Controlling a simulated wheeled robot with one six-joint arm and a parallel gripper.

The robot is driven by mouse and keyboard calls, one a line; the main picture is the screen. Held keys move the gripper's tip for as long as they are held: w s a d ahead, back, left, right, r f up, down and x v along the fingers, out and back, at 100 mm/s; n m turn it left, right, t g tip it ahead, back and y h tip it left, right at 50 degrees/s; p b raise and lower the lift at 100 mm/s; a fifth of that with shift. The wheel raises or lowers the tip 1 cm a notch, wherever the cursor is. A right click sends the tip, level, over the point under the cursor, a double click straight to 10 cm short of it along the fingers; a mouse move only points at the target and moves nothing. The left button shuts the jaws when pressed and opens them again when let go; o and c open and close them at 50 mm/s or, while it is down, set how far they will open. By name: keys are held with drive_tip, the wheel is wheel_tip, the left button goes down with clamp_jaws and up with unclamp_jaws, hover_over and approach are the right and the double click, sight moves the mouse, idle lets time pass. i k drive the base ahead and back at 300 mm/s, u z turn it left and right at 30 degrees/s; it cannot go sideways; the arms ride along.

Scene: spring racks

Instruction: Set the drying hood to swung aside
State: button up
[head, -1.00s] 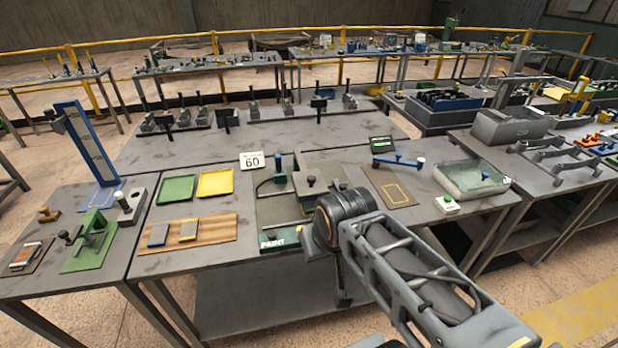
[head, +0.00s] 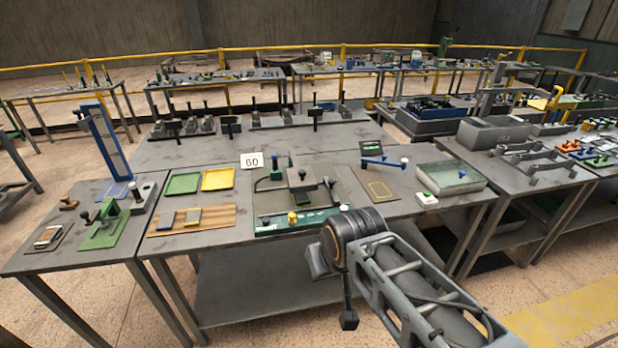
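I cannot tell for sure which part is the drying hood. A grey box-like piece (head: 302,179) with a knob stands over the paint station (head: 270,223), a green-fronted plate near the table's front middle; it may be the hood. A blue bar (head: 381,162) with a pale knob at its right end lies behind and to the right of it. My gripper (head: 349,319) appears as a small dark end part below my wrist, in front of the table edge and apart from the station. Its fingers are too small and dark to read.
Yellow and green trays (head: 218,179) and a wooden board (head: 192,219) lie left of the station. A glassy tank (head: 451,177) and a button box (head: 427,199) stand right. A sign reading 60 (head: 252,161) stands behind. Floor in front of the table is free.

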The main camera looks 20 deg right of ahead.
sight(299, 179)
drive_tip(key=z, duration=0.35)
drive_tip(key=i, duration=1.1)
drive_tip(key=u, duration=0.5)
